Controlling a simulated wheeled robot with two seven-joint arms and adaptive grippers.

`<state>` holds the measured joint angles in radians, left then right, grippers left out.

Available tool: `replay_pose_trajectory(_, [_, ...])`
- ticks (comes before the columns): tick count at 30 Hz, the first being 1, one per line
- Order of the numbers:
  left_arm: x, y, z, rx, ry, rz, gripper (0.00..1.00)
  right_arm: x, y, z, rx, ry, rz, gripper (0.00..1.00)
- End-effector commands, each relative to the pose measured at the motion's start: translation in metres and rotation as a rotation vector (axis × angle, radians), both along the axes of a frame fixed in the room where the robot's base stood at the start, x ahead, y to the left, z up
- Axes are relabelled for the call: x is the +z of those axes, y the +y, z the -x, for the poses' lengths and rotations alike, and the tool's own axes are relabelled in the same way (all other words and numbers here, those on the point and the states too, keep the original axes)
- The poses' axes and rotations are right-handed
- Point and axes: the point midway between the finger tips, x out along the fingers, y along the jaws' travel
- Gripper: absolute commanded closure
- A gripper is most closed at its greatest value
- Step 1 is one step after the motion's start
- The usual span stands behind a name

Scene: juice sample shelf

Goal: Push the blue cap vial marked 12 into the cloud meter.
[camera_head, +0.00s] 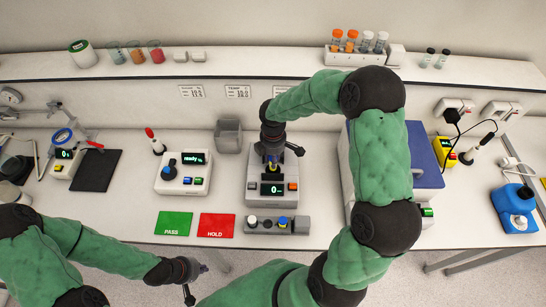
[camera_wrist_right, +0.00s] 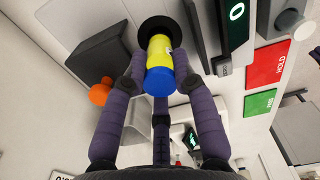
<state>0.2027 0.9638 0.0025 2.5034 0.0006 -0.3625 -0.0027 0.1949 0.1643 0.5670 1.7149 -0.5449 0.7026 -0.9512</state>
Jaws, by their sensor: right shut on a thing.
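My right gripper (camera_head: 272,160) is over the cloud meter (camera_head: 256,190), a grey box with a dark display reading 0. In the right wrist view its two purple fingers (camera_wrist_right: 158,66) are shut on a vial with a blue cap (camera_wrist_right: 157,82) and a yellow body (camera_wrist_right: 160,50). The vial's far end meets a round black opening (camera_wrist_right: 158,22); I cannot tell how deep it sits. The number on the vial is not readable. My left gripper (camera_head: 203,269) is low, off the table's front edge, and its opening is unclear.
A small rack (camera_head: 300,226) with several capped items stands in front of the meter. A green PASS mat (camera_head: 174,223) and a red HOLD mat (camera_head: 216,226) lie to its left. A white device (camera_head: 183,174) stands further left. A blue-lidded box (camera_head: 425,165) is right, partly behind my arm.

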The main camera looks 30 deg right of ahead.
Motion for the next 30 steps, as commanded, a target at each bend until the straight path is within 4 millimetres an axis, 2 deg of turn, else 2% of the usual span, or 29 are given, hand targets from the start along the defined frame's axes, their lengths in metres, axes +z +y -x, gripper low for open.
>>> replay_pose_trajectory(2, [-0.0065, 0.0, -0.0001, 0.0, 0.0, 0.0, 1.0, -0.008, 0.0, -0.0001, 0.0, 0.0, 0.0, 1.0])
replay_pose_trajectory(14, [-0.0021, 0.0, -0.0001, 0.0, 0.0, 0.0, 1.0, -0.0045, 0.0002, 0.0002, 0.0, -0.001, 0.0, 1.0])
replay_pose_trajectory(30, [-0.0087, 0.0, -0.0001, 0.0, 0.0, 0.0, 1.0, -0.0133, 0.0001, 0.0, 0.0, -0.001, 0.0, 1.0])
